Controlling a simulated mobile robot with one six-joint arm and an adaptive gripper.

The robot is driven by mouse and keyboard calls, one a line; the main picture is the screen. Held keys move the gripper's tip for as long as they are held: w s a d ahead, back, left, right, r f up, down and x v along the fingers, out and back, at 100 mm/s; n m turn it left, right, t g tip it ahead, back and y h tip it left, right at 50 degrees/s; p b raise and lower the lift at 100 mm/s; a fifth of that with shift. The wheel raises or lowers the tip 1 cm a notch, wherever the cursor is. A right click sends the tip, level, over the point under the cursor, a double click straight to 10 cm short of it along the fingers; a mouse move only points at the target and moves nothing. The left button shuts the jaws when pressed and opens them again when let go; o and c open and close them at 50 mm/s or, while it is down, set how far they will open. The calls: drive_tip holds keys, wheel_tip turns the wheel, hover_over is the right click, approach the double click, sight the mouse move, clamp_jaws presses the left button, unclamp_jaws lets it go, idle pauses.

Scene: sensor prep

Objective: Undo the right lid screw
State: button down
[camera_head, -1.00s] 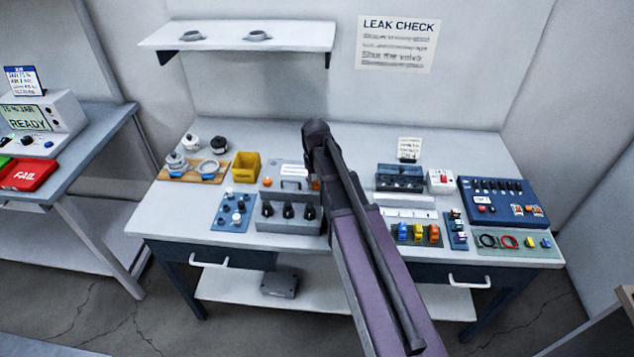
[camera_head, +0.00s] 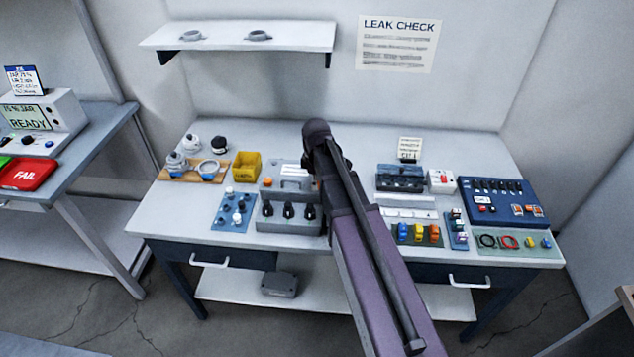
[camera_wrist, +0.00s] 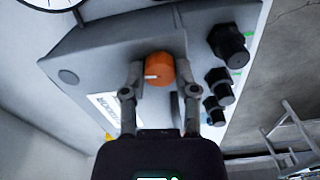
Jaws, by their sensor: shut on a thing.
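The grey sensor box (camera_head: 289,224) stands on the middle of the bench, with black knobs along its front and a label on top. The left lid screw, orange (camera_head: 267,182), shows on the box top. The right lid screw, an orange round head with a white mark (camera_wrist: 157,76), shows in the wrist view. My gripper (camera_wrist: 158,66) is shut on it, with one finger on each side. The box also fills much of the wrist view (camera_wrist: 92,62). In the head view my arm hides my gripper and the box's right end.
A yellow bin (camera_head: 247,167) and a wooden board with round parts (camera_head: 172,177) stand left of the box. A blue mat (camera_head: 228,225) with small parts lies close to its left side. Right of my arm stand a dark module (camera_head: 400,178) and a blue panel (camera_head: 499,202).

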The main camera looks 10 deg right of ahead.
drive_tip(key=shift+s+n, duration=0.2)
drive_tip(key=shift+n, duration=0.6)
drive_tip(key=shift+c, duration=1.9)
unclamp_jaws()
drive_tip(key=shift+w, duration=0.1)
drive_tip(key=shift+r, duration=0.1)
